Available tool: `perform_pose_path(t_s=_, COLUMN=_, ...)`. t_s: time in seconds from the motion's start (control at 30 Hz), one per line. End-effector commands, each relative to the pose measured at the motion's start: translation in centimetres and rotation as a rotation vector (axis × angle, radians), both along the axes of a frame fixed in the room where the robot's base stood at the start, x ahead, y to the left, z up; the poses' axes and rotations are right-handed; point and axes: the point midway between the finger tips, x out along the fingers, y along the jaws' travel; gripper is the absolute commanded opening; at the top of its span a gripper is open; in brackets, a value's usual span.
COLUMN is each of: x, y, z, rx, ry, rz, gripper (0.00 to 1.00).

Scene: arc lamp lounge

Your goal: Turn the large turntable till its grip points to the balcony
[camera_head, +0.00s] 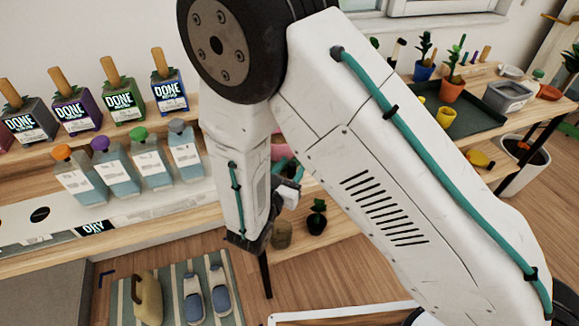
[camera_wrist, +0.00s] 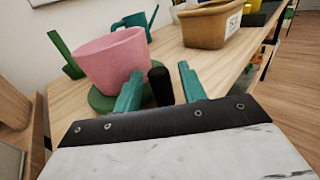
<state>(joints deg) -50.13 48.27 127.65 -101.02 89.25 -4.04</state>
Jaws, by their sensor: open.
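A green turntable (camera_wrist: 100,101) lies on a wooden table in the wrist view, with a pink pot (camera_wrist: 112,58) standing on it and hiding most of its top. A black upright grip (camera_wrist: 160,88) is at its near right side. My gripper (camera_wrist: 161,88) is open, its teal fingers either side of the black grip. I cannot tell whether they touch it. In the head view my arm hides most of this spot; a bit of pink pot (camera_head: 279,150) shows behind my gripper (camera_head: 290,188). I cannot make out the balcony for certain.
A tan box (camera_wrist: 210,25) and a teal watering can (camera_wrist: 136,22) stand behind the pot. A green upright piece (camera_wrist: 65,54) is left of it. In the head view, bottles (camera_head: 183,150) line the left shelf and potted plants (camera_head: 452,88) stand upper right.

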Motion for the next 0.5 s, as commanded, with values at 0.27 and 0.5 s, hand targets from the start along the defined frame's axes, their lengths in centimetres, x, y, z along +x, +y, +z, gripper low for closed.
perform_pose_path(t_s=0.27, x=0.64, y=-0.4, z=0.0, rx=0.0, ry=0.0, rz=-0.001, gripper=0.41)
perform_pose_path(t_s=0.5, x=0.62, y=-0.4, z=0.0, rx=0.0, ry=0.0, rz=-0.001, gripper=0.0)
